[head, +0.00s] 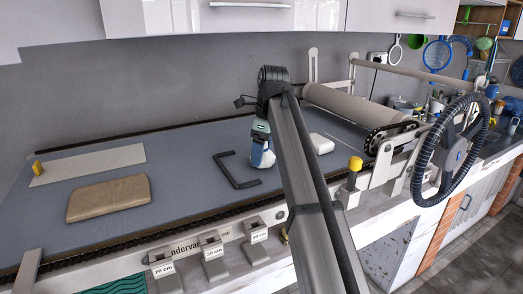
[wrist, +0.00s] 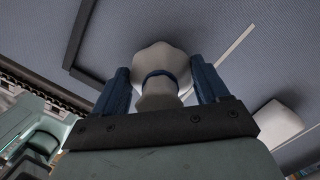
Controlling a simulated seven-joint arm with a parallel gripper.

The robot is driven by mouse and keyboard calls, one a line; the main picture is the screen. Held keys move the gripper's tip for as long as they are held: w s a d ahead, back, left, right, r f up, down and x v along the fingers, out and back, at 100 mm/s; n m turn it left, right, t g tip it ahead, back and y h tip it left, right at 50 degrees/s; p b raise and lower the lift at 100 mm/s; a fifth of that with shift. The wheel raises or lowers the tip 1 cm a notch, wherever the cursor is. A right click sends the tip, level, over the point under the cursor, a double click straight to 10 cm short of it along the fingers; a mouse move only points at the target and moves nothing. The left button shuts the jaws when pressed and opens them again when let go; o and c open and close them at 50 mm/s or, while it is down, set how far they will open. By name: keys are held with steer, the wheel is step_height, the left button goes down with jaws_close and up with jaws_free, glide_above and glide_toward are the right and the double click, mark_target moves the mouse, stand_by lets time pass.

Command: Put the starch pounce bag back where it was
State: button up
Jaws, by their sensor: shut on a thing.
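The starch pounce bag (wrist: 160,62) is a pale, rounded bag tied at its neck with a dark blue band. It fills the middle of the wrist view, between the two blue fingers of my gripper (wrist: 160,88), which are shut on its neck. In the head view my gripper (head: 262,150) points down over the grey table, beside the open side of a black three-sided bracket (head: 226,172). The bag's pale body (head: 262,160) shows only partly there, between and below the fingers. I cannot tell whether it touches the table.
A white block (head: 322,143) lies right of my gripper, near a thin pale stick (head: 343,145). A tan block (head: 108,198) and a pale strip (head: 90,164) lie on the left. A large roller (head: 350,106) spans the right. The table's middle left is clear.

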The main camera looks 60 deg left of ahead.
steer(key=shift+f, duration=0.1)
steer(key=o, duration=0.9)
steer(key=shift+o, duration=0.2)
steer(key=shift+w+d+r, duration=0.15)
steer(key=shift+r, duration=1.15)
steer(key=shift+w+d+r, duration=0.1)
steer(key=shift+r, duration=1.15)
steer(key=shift+w+d+r, duration=0.15)
steer(key=shift+r, duration=1.15)
